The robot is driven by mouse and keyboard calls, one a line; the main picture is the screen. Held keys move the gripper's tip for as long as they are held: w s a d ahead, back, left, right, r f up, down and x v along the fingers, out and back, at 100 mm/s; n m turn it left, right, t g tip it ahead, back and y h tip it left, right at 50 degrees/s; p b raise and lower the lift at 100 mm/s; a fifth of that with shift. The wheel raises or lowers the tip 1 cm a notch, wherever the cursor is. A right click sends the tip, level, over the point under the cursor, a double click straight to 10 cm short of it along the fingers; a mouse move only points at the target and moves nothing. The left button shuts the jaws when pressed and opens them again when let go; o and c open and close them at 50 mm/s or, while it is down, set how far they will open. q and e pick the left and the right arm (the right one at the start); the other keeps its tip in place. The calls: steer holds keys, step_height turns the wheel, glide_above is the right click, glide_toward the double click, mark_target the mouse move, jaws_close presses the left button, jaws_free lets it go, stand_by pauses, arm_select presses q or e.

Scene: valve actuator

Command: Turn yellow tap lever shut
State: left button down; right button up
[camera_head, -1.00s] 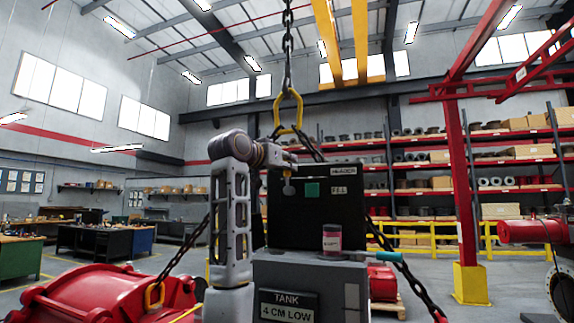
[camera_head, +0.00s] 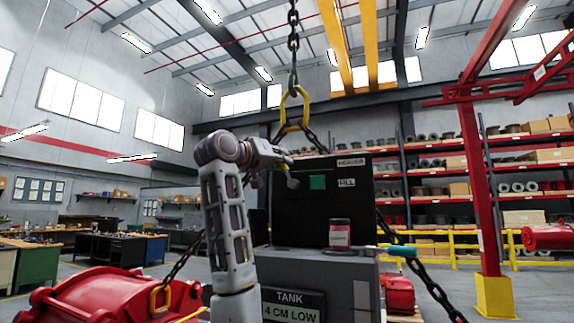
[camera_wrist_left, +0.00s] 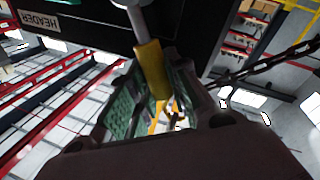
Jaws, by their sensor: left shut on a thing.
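The yellow tap lever (camera_wrist_left: 152,68) shows in the left wrist view, between the green-padded fingers of my left gripper, joined to a pale round fitting above it. In the head view my left gripper (camera_head: 283,160) is at the upper left of the black panel (camera_head: 345,209) marked HEADER and FILL. It is shut on the lever. A grey round tap part (camera_head: 293,182) hangs just below the gripper. The lever itself is too small and covered to make out in the head view. My right gripper is not in view.
The panel stands on a grey box with a TANK sign (camera_head: 291,306). A jar with a pink label (camera_head: 340,235) and a teal-handled tool (camera_head: 400,250) are on the box top. Chains (camera_head: 293,45) run above and beside it. Red machinery (camera_head: 105,296) is at lower left.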

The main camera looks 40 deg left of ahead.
arm_select(q)
steer(key=a+f+n+b, duration=0.1)
steer(key=n, duration=0.2)
steer(key=a+f+n+y+b, duration=0.1)
steer(key=n+b, duration=0.1)
steer(key=s+a+f+n+t+y+b, duration=0.1)
steer(key=n, duration=0.2)
steer(key=shift+a+f+n, duration=0.25)
steer(key=shift+f+n, duration=0.05)
steer(key=shift+f, duration=0.1)
steer(key=shift+a+f+n+y+b, duration=0.2)
steer(key=shift+f+n+y+b, duration=0.35)
steer(key=shift+n, duration=0.55)
steer(key=shift+a+f+n+y+b, duration=0.1)
steer(key=shift+f+n+y+b, duration=0.15)
steer(key=shift+f+n+b, duration=0.45)
steer(key=shift+a+f+n+y, duration=0.1)
steer(key=shift+f+n+y, duration=0.1)
steer(key=shift+n, duration=0.35)
steer(key=shift+f+n+y, duration=0.1)
steer(key=shift+n+y, duration=0.1)
steer(key=shift+n, duration=0.35)
steer(key=shift+f, duration=0.1)
steer(key=shift+n, duration=0.3)
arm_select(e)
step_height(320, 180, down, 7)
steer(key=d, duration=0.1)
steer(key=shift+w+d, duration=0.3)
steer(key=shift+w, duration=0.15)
